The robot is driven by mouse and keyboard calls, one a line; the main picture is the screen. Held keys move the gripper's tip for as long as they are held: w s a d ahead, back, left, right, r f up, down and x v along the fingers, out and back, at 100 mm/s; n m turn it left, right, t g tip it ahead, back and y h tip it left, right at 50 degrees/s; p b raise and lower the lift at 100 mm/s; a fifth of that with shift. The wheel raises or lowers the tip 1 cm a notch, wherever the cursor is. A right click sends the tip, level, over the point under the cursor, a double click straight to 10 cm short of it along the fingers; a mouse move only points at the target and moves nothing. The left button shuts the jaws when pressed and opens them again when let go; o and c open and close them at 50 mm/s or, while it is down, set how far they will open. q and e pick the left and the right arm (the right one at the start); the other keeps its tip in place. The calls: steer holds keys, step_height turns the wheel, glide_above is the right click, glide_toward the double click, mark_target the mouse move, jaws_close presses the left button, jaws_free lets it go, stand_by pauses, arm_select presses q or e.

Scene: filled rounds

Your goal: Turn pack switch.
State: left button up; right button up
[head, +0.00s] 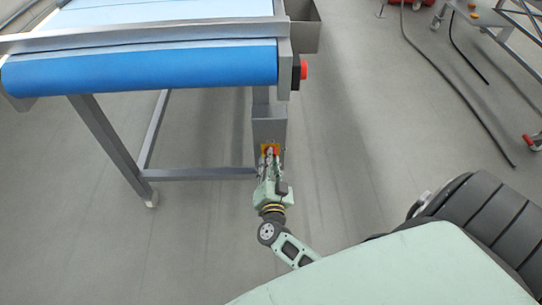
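The switch (270,148), a red piece on a yellow plate, sits on the front of a grey box (269,129) below the conveyor's right end. My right gripper (271,157) is right in front of it, with its fingertips at the red piece and overlapping part of the plate. At this size I cannot tell whether the fingers touch or grip the red piece. The gripper hides the lower part of the switch, so its turned position is unclear. My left gripper is not in view.
A conveyor with a blue belt (150,68) and metal legs stands at the upper left. A red button (304,70) juts from its right end, beside a grey bin (305,30). Dark cables (455,90) lie on the floor at right. The floor between is clear.

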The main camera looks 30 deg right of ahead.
steer(key=shift+o, duration=0.6)
steer(key=v, duration=1.2)
steer(key=shift+w, duration=0.1)
